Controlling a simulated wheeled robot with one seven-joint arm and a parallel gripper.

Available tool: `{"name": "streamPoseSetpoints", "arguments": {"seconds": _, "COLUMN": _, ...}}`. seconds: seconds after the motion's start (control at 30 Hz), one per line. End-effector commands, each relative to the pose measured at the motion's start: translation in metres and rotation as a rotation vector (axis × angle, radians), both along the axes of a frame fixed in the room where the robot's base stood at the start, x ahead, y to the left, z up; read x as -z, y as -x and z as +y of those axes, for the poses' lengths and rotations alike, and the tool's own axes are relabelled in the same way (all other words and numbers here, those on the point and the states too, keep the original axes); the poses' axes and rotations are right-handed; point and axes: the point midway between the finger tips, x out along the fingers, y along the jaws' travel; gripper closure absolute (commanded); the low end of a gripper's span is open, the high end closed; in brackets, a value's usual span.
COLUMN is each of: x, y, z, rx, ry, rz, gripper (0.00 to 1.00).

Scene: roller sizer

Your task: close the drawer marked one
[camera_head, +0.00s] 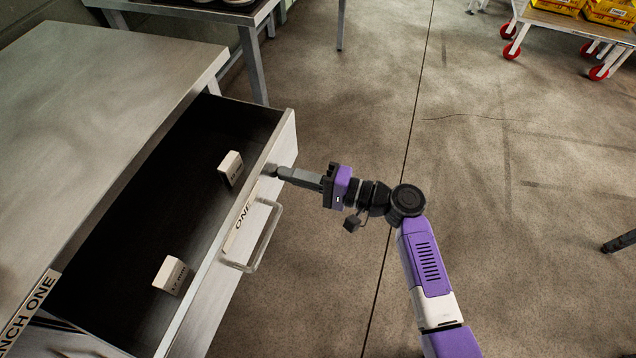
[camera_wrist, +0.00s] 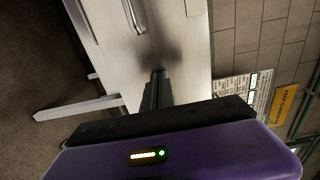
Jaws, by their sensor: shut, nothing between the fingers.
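The drawer marked ONE (camera_head: 243,219) is pulled well out of the grey bench (camera_head: 90,90) in the head view. Its loop handle (camera_head: 265,240) is on the front, near the label. Two small white labelled blocks, one farther (camera_head: 230,167) and one nearer (camera_head: 172,274), are in the dark drawer. My gripper (camera_head: 276,172) is shut and empty, its tips at the outer face of the drawer front, beyond the handle; I cannot tell whether they touch. In the wrist view the fingers (camera_wrist: 158,75) point at the pale drawer front (camera_wrist: 185,50), with the handle (camera_wrist: 133,15) at upper left.
Another table (camera_head: 200,12) stands behind the bench. A white cart with red wheels (camera_head: 600,35) and yellow crates is at the far right. The concrete floor (camera_head: 480,160) right of the drawer is mostly clear. Posted signs (camera_wrist: 240,88) show on the wall.

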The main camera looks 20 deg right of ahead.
Motion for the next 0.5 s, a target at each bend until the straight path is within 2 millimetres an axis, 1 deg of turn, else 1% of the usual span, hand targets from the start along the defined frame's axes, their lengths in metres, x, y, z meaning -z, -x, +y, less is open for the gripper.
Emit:
{"name": "streamPoseSetpoints", "arguments": {"seconds": 0.03, "x": 0.003, "y": -0.009, "z": 0.014, "rx": -0.007, "ry": 0.001, "rz": -0.004, "gripper": 1.00}}
{"name": "streamPoseSetpoints", "arguments": {"seconds": 0.5, "x": 0.005, "y": -0.089, "z": 0.117, "rx": -0.005, "ry": 0.001, "rz": -0.005, "gripper": 1.00}}
